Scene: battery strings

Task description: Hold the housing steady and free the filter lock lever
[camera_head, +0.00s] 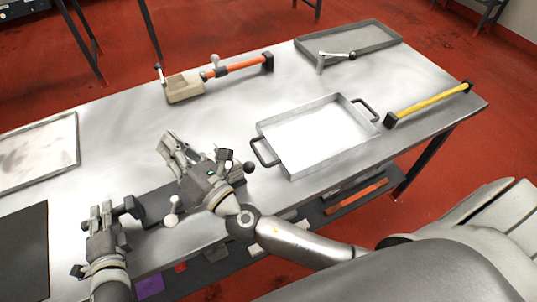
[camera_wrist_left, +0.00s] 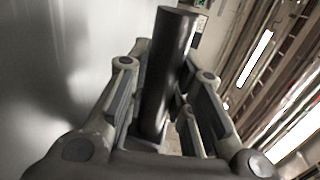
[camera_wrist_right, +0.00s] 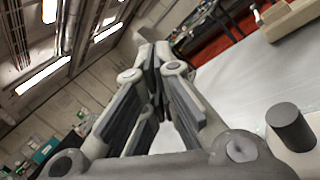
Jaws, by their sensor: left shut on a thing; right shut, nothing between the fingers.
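The dark grey housing (camera_head: 178,197) lies near the front edge of the table, partly hidden by my right gripper and forearm. A black handle (camera_head: 133,207) is at its left end. My left gripper (camera_head: 101,214) is shut on this handle, which shows as a dark cylinder (camera_wrist_left: 168,70) between the fingers in the left wrist view. My right gripper (camera_head: 172,148) is shut and empty above the housing, fingers pointing up-left. A pale knob (camera_head: 171,217) and a black ball knob (camera_head: 249,167) show beside my right wrist. I cannot tell which is the lock lever.
A grey tray with handles (camera_head: 310,135) stands right of my right gripper. A beige block with an orange handle (camera_head: 185,90) lies behind. A yellow bar (camera_head: 430,102) lies at the right edge, another tray (camera_head: 370,37) at the back. Bare table lies left of the beige block.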

